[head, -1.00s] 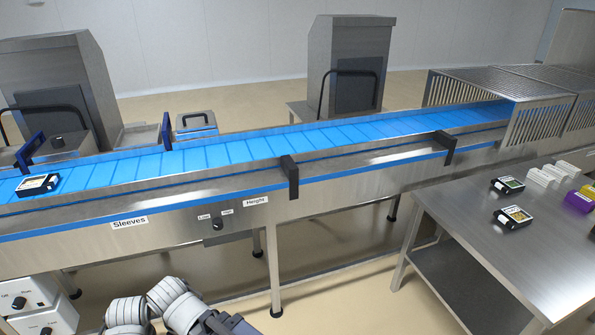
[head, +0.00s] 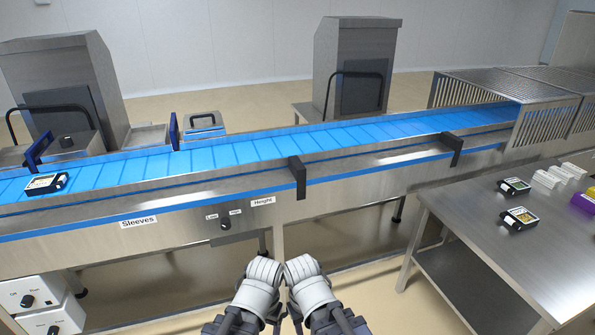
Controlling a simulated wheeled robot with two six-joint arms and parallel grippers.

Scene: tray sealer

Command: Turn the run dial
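At the bottom left stand two stacked white control boxes. The upper box has a black dial (head: 28,300) between small labels that seem to read Off and Run. The lower box has a similar black dial (head: 54,330), cut by the frame's bottom edge. Another black dial (head: 225,223) with Low and High labels sits on the conveyor's front panel, beside the Height label. Two grey-white links of my arms show at the bottom middle, close together and well right of the boxes. I cannot make out either gripper's fingers.
A steel conveyor with a blue belt (head: 250,149) crosses the view and carries a dark pack (head: 47,183) at the left. A steel table (head: 480,220) with packs and sleeves stands at the right. Black brackets (head: 297,178) stick out from the conveyor front. Floor shows under the conveyor.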

